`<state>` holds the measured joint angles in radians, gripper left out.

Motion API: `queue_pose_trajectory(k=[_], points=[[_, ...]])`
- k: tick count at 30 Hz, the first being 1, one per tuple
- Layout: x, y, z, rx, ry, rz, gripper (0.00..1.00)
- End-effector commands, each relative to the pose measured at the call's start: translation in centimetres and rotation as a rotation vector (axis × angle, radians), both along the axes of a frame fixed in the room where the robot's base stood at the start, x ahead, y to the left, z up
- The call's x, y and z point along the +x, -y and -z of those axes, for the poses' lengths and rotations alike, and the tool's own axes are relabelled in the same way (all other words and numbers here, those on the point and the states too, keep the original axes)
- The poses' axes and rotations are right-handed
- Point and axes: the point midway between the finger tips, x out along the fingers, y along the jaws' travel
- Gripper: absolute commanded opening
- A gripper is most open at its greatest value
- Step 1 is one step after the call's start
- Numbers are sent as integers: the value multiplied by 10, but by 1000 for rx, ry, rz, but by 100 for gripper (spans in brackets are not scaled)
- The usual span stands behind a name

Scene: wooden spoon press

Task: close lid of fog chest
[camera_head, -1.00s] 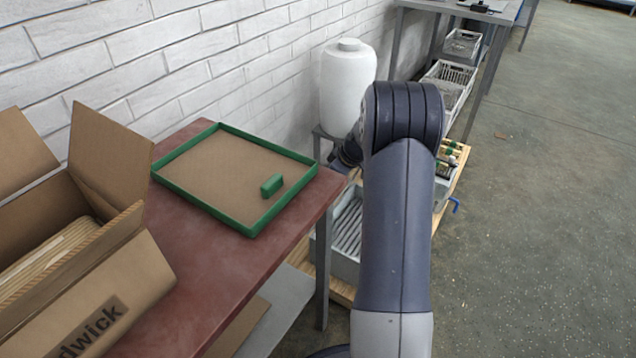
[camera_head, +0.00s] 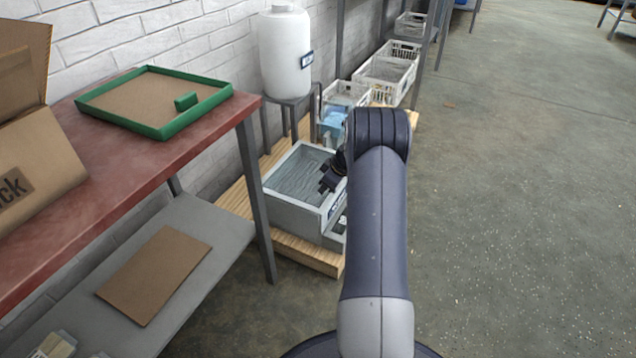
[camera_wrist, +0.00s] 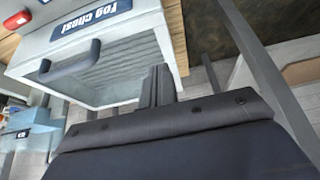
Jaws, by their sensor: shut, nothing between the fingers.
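In the wrist view the blue "Fog Chest" label (camera_wrist: 91,18) and a dark grey handle (camera_wrist: 70,62) show on the chest. My gripper (camera_head: 328,184) is at the chest's right side in the head view. In the wrist view its shut, empty fingers (camera_wrist: 158,86) overlap the rim; contact is unclear.
The chest stands on a wooden pallet (camera_head: 320,260). A red-topped table (camera_head: 150,165) with a green tray (camera_head: 165,130) is at left. A white tank (camera_head: 285,55) on a stand and white crates (camera_head: 385,75) are behind. Open floor lies right.

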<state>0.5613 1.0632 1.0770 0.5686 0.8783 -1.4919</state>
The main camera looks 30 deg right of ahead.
Motion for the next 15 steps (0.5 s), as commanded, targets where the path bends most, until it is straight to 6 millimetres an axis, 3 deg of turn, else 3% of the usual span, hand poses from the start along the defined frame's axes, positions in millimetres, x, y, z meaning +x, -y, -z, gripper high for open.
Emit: queue_pose_trajectory(k=[1, 6, 15], points=[[-4, 5, 16, 23, 22, 9, 0], [-7, 9, 40, 64, 90, 4, 0], [-10, 12, 66, 60, 88, 2, 0]])
